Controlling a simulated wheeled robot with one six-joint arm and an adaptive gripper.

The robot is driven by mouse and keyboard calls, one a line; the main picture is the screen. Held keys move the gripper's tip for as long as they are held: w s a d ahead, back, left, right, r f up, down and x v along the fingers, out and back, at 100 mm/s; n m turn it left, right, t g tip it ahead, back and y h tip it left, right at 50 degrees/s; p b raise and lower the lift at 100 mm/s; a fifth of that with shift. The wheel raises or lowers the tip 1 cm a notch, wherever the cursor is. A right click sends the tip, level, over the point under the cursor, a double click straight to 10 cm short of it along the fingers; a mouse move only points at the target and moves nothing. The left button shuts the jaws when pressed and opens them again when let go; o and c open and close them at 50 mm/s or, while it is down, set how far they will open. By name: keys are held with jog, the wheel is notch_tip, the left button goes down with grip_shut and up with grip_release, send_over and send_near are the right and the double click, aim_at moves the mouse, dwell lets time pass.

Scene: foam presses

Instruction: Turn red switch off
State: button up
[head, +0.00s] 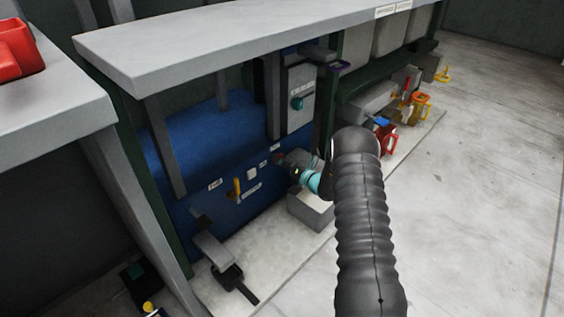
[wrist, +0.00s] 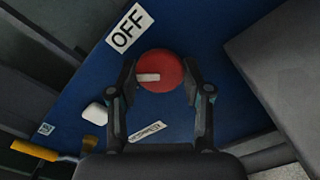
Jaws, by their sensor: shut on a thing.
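The round red switch (wrist: 161,69) is on a blue panel (wrist: 75,90) in the wrist view, with a white pointer mark lying roughly sideways across its left half. A white label reading OFF (wrist: 130,27) is on the panel above and left of it. My gripper (wrist: 160,82) has one finger at each side of the switch and is shut on it. In the head view my gripper (head: 285,163) reaches the right part of the blue machine front, and the switch is not clearly visible there.
A white button (head: 251,173) and a yellow lever (head: 237,188) are on the panel to the left of my gripper. A grey box (head: 312,211) stands below it. A grey shelf (head: 230,40) overhangs the machine. Red (head: 387,141) and yellow (head: 421,106) handles are farther right. Open floor lies at right.

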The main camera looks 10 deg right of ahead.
jog(key=shift+w+r+m+p, duration=0.1)
jog(key=shift+m+p, duration=0.25)
jog(key=shift+m, duration=2.1)
jog(key=shift+r+m+p, duration=0.1)
jog(key=shift+m+p, duration=0.2)
jog(key=shift+m, duration=2.15)
jog(key=o, duration=1.1)
jog(key=shift+f, duration=0.1)
jog(key=shift+o, duration=0.2)
jog(key=v, duration=1.2)
